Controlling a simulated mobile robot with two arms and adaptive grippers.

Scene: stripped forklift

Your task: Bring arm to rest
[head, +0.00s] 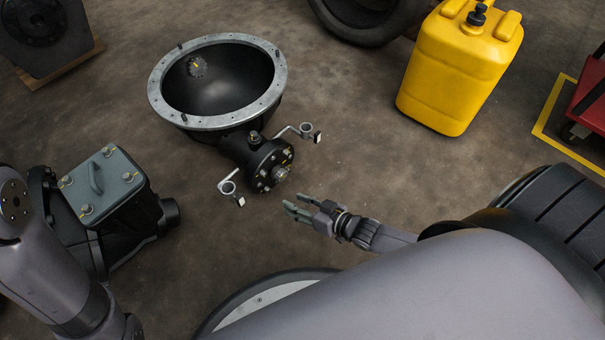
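My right gripper (293,203) is in the middle of the head view, in front of the black flanged housing. Its two fingers point left and stand apart, with nothing seen between them. Its wrist leads back to my large grey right arm, which fills the lower right of the view. My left arm comes in at the lower left edge and runs down out of the picture. Its gripper is not seen.
A black bowl-shaped housing (160,98) with a flanged end lies ahead. A grey-lidded black gearbox (117,193) is at left. A yellow canister (455,75) stands at upper right, near a red cart (592,105). The concrete floor between housing and canister is clear.

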